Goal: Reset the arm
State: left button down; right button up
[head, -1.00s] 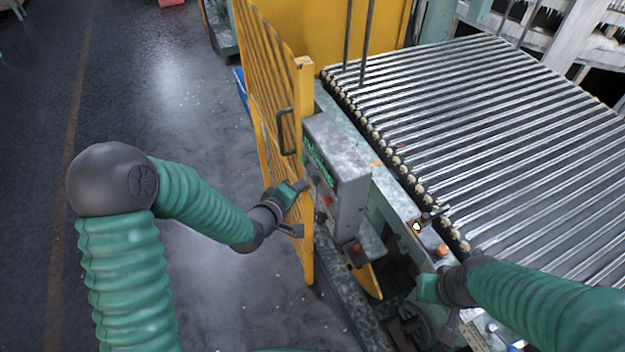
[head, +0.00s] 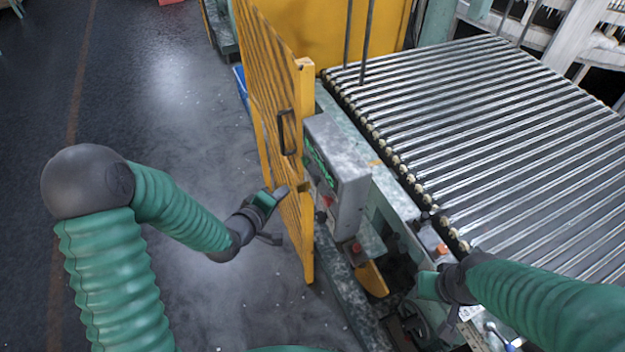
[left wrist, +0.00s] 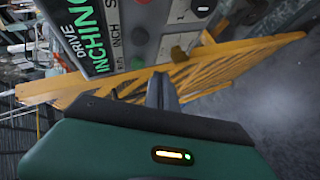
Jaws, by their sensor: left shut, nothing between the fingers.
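My left gripper (head: 283,193) is at the left side of the yellow slatted gate, near the grey control box (head: 347,175). Its fingers are shut with nothing between them. In the left wrist view the shut fingers (left wrist: 162,92) point toward the box's panel (left wrist: 120,35), with "DRIVE INCHING" lettering and a red, a green and other buttons. A gap shows between fingers and panel. My right gripper (head: 428,286) is low at the right, beside the conveyor's near edge; its fingers cannot be made out.
The yellow gate (head: 272,110) with a dark handle stands between my left arm and the box. The roller bed (head: 490,140) fills the right side. An orange button (head: 441,249) sits on its near edge. Open floor (head: 175,110) lies left of the gate.

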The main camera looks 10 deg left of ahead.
dwell(0.5)
pick_arm(q)
jog(key=s+a+f+m+g+y+b, duration=0.3)
jog(key=s+f+m+g+b, duration=0.4)
jog(key=s+f, duration=0.3)
jog(key=s+m+g+b, duration=0.2)
jog(key=s+m+b, duration=0.2)
jog(key=s, duration=0.6)
jog(key=shift+s+d+f+g+y, duration=0.2)
jog(key=shift+d+f+g+y, duration=0.1)
jog(key=shift+d+g, duration=0.1)
jog(key=shift+s+d, duration=0.1)
jog(key=shift+d, duration=0.15)
dwell(0.5)
